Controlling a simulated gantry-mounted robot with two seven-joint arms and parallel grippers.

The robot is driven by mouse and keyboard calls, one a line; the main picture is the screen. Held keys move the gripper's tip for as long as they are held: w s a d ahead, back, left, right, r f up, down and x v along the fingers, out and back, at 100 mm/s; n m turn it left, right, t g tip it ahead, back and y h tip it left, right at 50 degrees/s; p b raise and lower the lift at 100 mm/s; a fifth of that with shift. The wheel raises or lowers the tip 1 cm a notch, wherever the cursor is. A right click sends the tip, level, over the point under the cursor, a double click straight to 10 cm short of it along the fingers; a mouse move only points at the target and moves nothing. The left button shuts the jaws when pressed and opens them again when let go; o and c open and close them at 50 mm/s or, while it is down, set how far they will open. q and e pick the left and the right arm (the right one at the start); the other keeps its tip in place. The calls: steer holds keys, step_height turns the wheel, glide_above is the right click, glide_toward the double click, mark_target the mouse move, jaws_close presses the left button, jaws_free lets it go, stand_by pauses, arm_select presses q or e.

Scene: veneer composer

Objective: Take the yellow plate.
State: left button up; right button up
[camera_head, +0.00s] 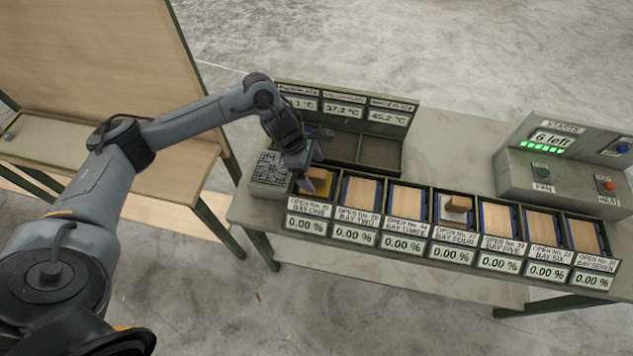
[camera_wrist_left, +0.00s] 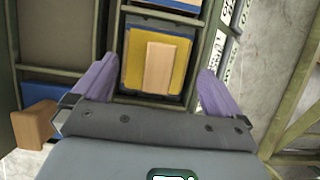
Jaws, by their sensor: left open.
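The yellow plate (camera_wrist_left: 133,75) lies in bay one, with a light wooden block (camera_wrist_left: 158,68) on its middle; it shows clearly in the left wrist view. In the head view bay one (camera_head: 313,207) is at the left end of the row, and the arm hides most of the plate. My left gripper (camera_head: 316,180) is over bay one, pointing down. In the wrist view its purple fingers (camera_wrist_left: 157,72) are open, one on each side of the plate and block, with nothing between them gripped. I cannot tell the height left above the block. My right gripper is not in view.
Walled bins (camera_head: 380,152) with temperature signs stand behind. A control box (camera_head: 565,160) with buttons stands at right. A wooden board (camera_head: 95,60) is at left.

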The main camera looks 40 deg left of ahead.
mark_target(316, 174)
arm_select(q)
steer(key=shift+x, duration=2.65)
steer(key=shift+a, duration=0.2)
steer(key=c, duration=0.8)
steer(key=shift+r, duration=0.15)
